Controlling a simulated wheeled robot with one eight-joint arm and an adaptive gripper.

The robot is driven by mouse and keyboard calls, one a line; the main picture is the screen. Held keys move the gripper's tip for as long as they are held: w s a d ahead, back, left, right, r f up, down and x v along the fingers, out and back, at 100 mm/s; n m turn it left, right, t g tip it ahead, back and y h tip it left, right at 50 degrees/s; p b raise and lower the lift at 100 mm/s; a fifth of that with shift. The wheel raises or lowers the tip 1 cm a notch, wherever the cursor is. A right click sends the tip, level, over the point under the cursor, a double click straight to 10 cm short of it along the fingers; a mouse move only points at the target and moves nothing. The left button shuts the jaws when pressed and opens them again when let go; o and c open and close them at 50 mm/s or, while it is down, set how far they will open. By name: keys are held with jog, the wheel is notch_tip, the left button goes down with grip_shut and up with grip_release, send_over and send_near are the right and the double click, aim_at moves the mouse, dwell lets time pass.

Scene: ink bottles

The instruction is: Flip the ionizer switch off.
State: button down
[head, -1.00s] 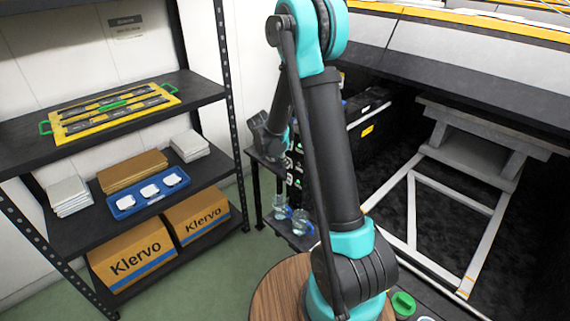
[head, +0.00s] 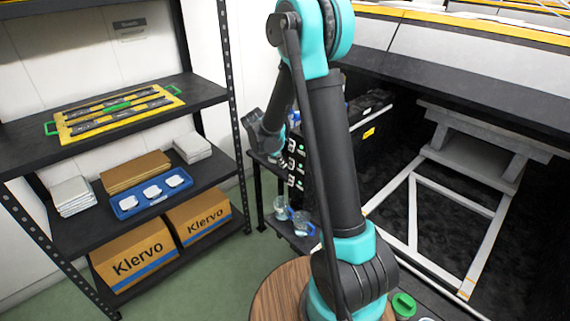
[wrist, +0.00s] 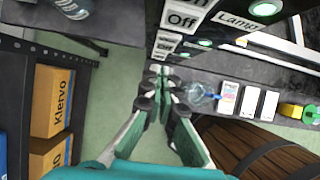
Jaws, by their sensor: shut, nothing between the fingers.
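A black switch panel (head: 296,160) stands behind my arm in the head view, with several white switches and green lights down its face. In the wrist view, rocker switches marked "Off" (wrist: 183,20) run down the panel at the top middle, with green lights beside them. One label reads "Lamp" (wrist: 238,21); I cannot read which switch is the ionizer's. My gripper (wrist: 160,75) is shut and empty, its tips close to the lower end of the switch column in the picture. I cannot tell whether they touch it. In the head view the fingertips are not clear.
A black shelf unit at left holds a yellow-framed tray (head: 118,112), a blue tray (head: 150,195) and cardboard boxes (head: 133,252). Glass vessels (head: 283,210) stand on a low shelf below the panel. A round wooden top (head: 275,295) is near my base.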

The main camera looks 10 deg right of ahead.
jog(key=v, duration=1)
jog(key=shift+s+a, duration=0.2)
jog(key=shift+a, duration=0.15)
jog(key=shift+r, duration=0.1)
jog(key=shift+s+a+f, duration=0.1)
jog(key=shift+a+f, duration=0.15)
jog(key=shift+f, duration=0.3)
